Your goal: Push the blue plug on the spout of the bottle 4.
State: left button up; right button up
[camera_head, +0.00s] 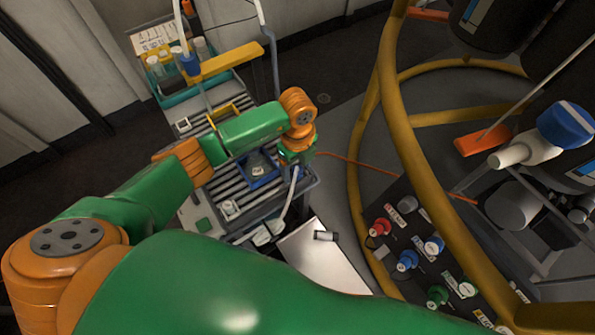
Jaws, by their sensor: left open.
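A large blue cap (565,125) sits at the white spout-like fitting (525,150) in the right of the head view, below dark cylinders. A smaller blue plug (408,260) shows on the dark panel, and a blue-and-white one (433,245) is beside it. I cannot read a number 4 on any of them. My right gripper is out of view.
The yellow ring frame (388,85) stands between my left arm and the dark cylinders (495,25). A grey slatted cart (245,85) with a teal tray (160,95) lies beneath my left forearm. Red (380,227) and green (437,295) plugs share the dark panel.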

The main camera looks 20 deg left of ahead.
pick_arm(q)
jog(key=shift+c, duration=0.3)
grip_shut()
